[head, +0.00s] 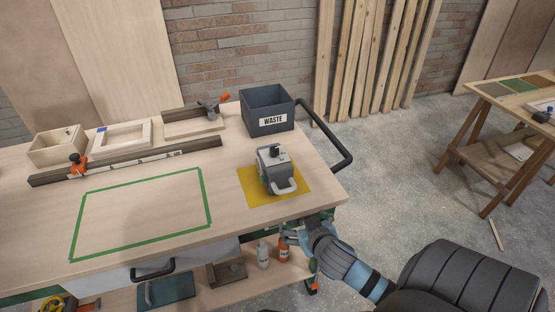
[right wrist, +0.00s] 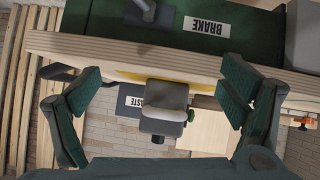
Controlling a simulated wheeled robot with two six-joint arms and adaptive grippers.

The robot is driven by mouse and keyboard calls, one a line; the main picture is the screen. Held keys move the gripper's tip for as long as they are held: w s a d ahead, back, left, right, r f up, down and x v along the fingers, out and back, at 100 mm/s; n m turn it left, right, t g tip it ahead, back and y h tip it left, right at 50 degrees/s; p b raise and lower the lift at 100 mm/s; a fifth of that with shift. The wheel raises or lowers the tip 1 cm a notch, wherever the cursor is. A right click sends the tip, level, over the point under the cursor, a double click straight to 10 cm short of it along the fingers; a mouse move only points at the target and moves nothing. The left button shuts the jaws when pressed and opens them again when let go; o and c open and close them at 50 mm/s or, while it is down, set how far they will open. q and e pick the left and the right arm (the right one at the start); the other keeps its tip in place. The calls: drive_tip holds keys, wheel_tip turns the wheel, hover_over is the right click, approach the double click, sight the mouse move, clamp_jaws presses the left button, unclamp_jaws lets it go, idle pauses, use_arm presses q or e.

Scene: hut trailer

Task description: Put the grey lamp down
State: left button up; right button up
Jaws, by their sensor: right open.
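The grey lamp (head: 273,170) stands upright on a yellow mat (head: 300,188) near the workbench's right end, its pale handle towards the front edge. In the right wrist view the lamp (right wrist: 165,96) shows beyond the gap between my fingers, with a sliver of the yellow mat (right wrist: 140,77). My right gripper (head: 308,243) is just off the bench's front edge, below and in front of the lamp. It also shows in the right wrist view (right wrist: 160,88), fingers spread wide, empty and apart from the lamp. My left gripper is not in view.
A dark WASTE bin (head: 267,110) stands behind the lamp. A black rail (head: 335,150) curves round the bench's right end. A green tape outline (head: 206,200) encloses clear bench top at left. Bottles (head: 263,254) stand on the shelf below. A BRAKE label (right wrist: 206,26) shows in the wrist view.

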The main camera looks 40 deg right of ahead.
sight(277, 161)
drive_tip(key=w+r+m+t, duration=0.1)
drive_tip(key=w+r+t, duration=0.3)
drive_tip(key=r, duration=0.8)
drive_tip(key=b+x, duration=0.1)
drive_tip(key=x, duration=0.8)
drive_tip(key=b+x, duration=0.1)
drive_tip(key=x, duration=0.4)
drive_tip(key=shift+w+d+r+b, duration=0.1)
drive_tip(key=shift+w+r+b, duration=0.15)
drive_tip(key=shift+w+b, duration=0.1)
drive_tip(key=shift+s+r, duration=0.1)
drive_tip(key=c, duration=2)
